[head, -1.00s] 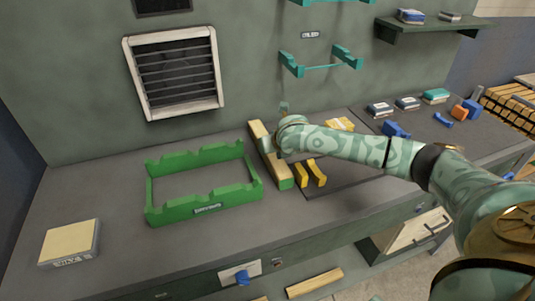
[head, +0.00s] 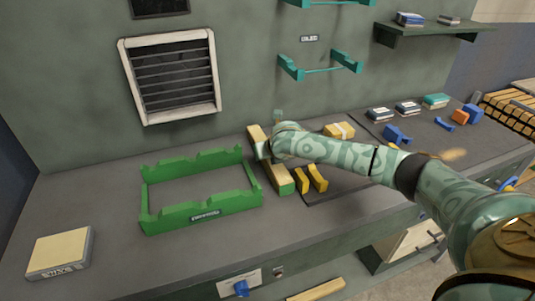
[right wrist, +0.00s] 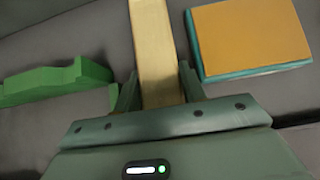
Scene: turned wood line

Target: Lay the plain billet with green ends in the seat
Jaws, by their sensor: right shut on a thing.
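The plain billet (head: 278,177) is a long pale wooden bar with a green near end, to the right of the green frame. My right gripper (head: 264,151) is shut on its middle from above; the arm hides part of the bar. In the right wrist view the billet (right wrist: 155,45) runs between the two fingers (right wrist: 157,95). It looks level and at or very close to the bench; I cannot tell if it touches. The seat, a green frame with notched long walls (head: 205,210), stands empty on the bench. My left gripper is not in view.
Two yellow curved pieces (head: 317,179) lie close right of the billet. A yellow box (head: 339,130) and blue pieces (head: 396,134) lie farther right. A pale box (head: 58,253) lies at the front left. A teal rack (head: 320,66) hangs on the wall above.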

